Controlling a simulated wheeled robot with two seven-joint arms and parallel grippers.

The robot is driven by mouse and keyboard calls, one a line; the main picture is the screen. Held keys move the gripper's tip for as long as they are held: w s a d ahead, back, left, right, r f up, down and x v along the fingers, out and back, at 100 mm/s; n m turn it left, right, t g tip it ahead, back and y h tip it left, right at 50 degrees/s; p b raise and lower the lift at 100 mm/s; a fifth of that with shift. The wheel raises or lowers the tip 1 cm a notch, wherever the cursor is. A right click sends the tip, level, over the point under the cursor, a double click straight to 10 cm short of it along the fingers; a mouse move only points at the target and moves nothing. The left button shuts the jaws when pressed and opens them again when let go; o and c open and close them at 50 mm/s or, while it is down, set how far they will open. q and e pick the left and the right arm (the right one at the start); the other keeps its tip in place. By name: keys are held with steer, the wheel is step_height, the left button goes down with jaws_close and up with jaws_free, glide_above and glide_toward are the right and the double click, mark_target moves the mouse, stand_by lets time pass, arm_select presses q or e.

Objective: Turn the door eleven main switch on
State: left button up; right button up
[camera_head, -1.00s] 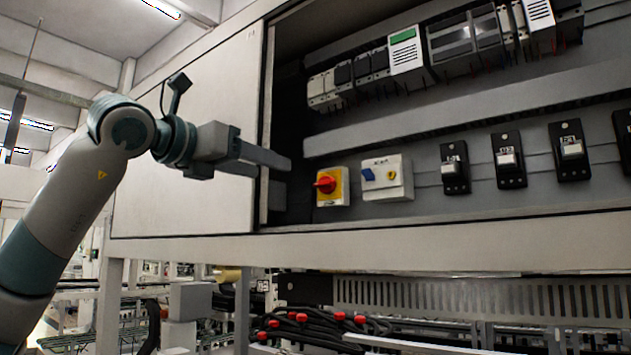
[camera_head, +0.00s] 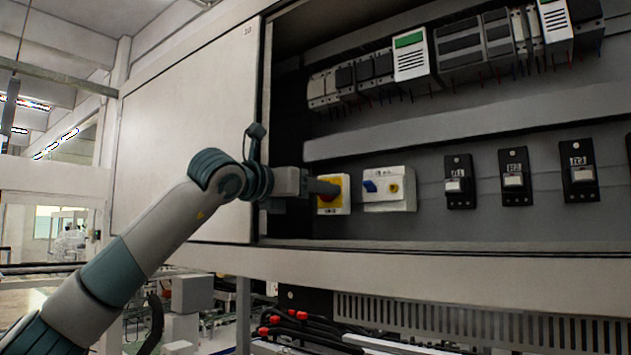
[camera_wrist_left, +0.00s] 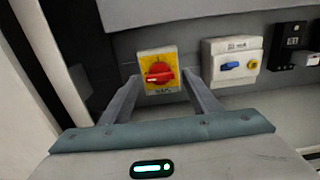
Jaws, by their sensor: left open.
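The main switch (camera_wrist_left: 159,74) is a red rotary knob on a yellow plate in a white housing, low on the left of the open cabinet's back panel. In the left wrist view the red handle lies roughly level, slightly tilted. My left gripper (camera_wrist_left: 160,92) is open, with one finger on each side of the switch housing in that view. I cannot tell whether the fingers touch it. In the head view the gripper (camera_head: 330,188) partly covers the switch (camera_head: 334,207). I cannot read the label below the knob. My right gripper is not in view.
A white box (camera_head: 388,189) with a blue knob and a yellow button sits just right of the main switch. Several black switches (camera_head: 458,182) continue along the row. The cabinet's lower edge (camera_head: 450,248) runs below, and a closed panel (camera_head: 185,130) stands to the left.

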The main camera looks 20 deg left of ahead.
arm_select(q)
steer(key=shift+w+d, duration=0.15)
steer(key=shift+w, duration=0.3)
steer(key=c, duration=1.1)
steer(key=shift+o, duration=0.2)
steer(key=shift+m, duration=0.3)
steer(key=shift+m+b, duration=1.3)
steer(key=shift+m, duration=7.4)
